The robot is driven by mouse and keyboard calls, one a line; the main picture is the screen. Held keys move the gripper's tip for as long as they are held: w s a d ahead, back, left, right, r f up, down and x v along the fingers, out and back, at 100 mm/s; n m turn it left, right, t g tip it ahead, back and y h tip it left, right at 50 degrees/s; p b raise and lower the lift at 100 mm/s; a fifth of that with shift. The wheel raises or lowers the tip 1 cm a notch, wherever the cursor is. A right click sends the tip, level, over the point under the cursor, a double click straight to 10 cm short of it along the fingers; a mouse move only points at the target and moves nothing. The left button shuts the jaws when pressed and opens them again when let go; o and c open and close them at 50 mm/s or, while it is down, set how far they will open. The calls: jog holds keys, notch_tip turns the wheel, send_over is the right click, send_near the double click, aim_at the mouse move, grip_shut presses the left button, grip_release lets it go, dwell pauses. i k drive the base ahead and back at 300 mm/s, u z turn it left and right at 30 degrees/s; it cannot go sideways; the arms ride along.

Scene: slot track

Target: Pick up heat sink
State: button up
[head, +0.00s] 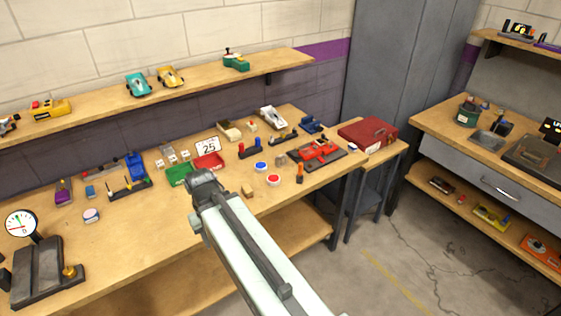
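I cannot pick out a heat sink for certain among the small parts on the benches. My pale arm rises from the bottom of the head view and ends in a dark joint over the front of the long wooden workbench (150,237). No gripper fingers show, so I cannot see whether they hold anything. The bench behind the arm is partly hidden.
A shelf (200,78) with cars hangs above. Another workbench (440,122) stands right, across open floor.

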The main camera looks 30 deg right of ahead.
aim_at(282, 160)
jog(key=u, duration=3.15)
jog(key=k, duration=1.55)
jog(key=z, duration=1.5)
jog(key=i, duration=1)
jog(key=u, duration=0.05)
